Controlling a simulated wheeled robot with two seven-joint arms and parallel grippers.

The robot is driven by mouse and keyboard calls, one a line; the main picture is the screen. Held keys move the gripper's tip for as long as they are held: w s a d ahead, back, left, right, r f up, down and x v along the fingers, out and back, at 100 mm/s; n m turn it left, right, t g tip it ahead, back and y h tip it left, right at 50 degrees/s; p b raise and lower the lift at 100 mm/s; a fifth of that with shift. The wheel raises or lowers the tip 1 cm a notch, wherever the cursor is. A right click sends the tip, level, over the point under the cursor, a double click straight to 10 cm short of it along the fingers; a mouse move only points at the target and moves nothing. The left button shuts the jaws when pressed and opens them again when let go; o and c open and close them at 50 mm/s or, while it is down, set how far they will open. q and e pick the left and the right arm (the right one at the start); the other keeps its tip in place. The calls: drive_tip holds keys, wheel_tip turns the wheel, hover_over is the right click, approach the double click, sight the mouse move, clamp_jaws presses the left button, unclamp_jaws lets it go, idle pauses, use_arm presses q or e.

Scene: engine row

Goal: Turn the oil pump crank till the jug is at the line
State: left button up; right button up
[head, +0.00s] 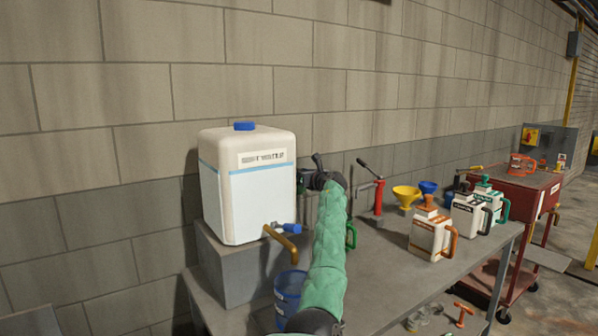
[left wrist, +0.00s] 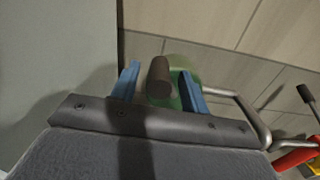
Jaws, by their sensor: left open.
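My left arm, in a green sleeve, reaches over the bench in the head view, and its dark gripper (head: 311,177) is beside the white tank. In the left wrist view its two blue fingers (left wrist: 160,72) are open, one on each side of a brown cylindrical grip (left wrist: 159,82), which looks like the crank handle. Gaps show between fingers and grip. A rounded green body (left wrist: 177,101) lies behind the grip. In the head view a green handle (head: 351,236) shows beside my sleeve; my arm hides most of what it belongs to. I cannot see a fill line.
The white tank (head: 247,188) with a brass spout stands on a grey block (head: 228,270), above a blue bucket (head: 289,290). A red hand pump (head: 378,197), funnels (head: 406,195) and several jugs (head: 431,234) stand to the right on the bench (head: 385,290). A red cart (head: 515,190) is beyond.

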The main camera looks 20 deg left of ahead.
use_arm(q)
drive_tip(key=shift+w+a, duration=0.35)
drive_tip(key=shift+a, duration=0.05)
use_arm(e)
drive_tip(key=shift+f, duration=0.6)
use_arm(q)
clamp_jaws()
